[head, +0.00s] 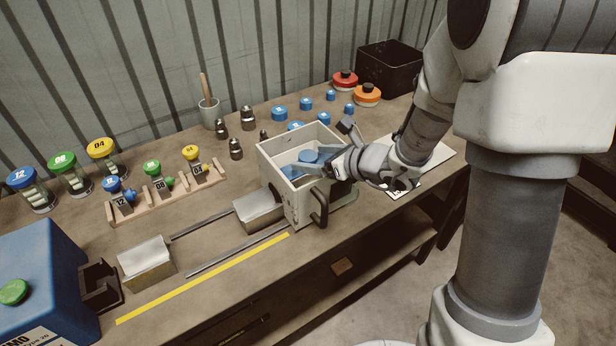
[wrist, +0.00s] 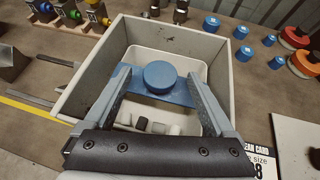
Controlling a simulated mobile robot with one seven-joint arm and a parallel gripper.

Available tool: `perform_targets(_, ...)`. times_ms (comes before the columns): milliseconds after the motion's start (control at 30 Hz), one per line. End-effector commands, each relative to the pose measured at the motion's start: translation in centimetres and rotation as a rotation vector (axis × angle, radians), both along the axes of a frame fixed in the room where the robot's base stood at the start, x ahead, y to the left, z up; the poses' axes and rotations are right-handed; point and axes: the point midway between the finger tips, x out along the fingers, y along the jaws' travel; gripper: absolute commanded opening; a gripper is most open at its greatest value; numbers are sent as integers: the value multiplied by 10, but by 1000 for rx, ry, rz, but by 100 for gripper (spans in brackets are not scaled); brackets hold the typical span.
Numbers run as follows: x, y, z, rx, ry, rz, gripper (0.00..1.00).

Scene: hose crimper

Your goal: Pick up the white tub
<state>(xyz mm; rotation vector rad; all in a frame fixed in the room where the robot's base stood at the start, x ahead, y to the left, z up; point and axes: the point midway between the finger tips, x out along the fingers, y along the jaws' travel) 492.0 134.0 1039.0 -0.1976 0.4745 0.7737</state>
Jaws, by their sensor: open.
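The white tub (wrist: 190,66) sits inside a larger open off-white box (wrist: 88,75); in the head view only a little of it shows within that box (head: 274,158). A blue bar with a round blue knob (wrist: 160,76) spans the tub; the knob also shows in the head view (head: 308,155). Small white and grey pieces lie in the tub's near part. My gripper (wrist: 160,82) is open, reaching into the box from the right, its two fingers on either side of the knob.
The box has a dark handle (head: 319,207) in front, and rails with metal blocks (head: 146,262) lie to its left. Several blue caps (head: 279,112) and dark fittings (head: 236,149) stand behind. A wooden rack (head: 165,194) and a blue machine (head: 40,275) are at left.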

Motion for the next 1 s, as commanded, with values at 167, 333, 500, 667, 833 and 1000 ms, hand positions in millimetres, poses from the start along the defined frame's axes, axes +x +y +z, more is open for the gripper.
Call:
perform_targets(167,1,0,0,0,0,-1,89)
perform_targets(333,1,0,0,0,0,-1,66)
perform_targets(500,1,0,0,0,0,-1,35)
perform_targets(667,0,0,0,0,-1,-1,6)
perform_targets(833,1,0,0,0,-2,0,0)
perform_targets(1000,1,0,1,0,-2,0,0)
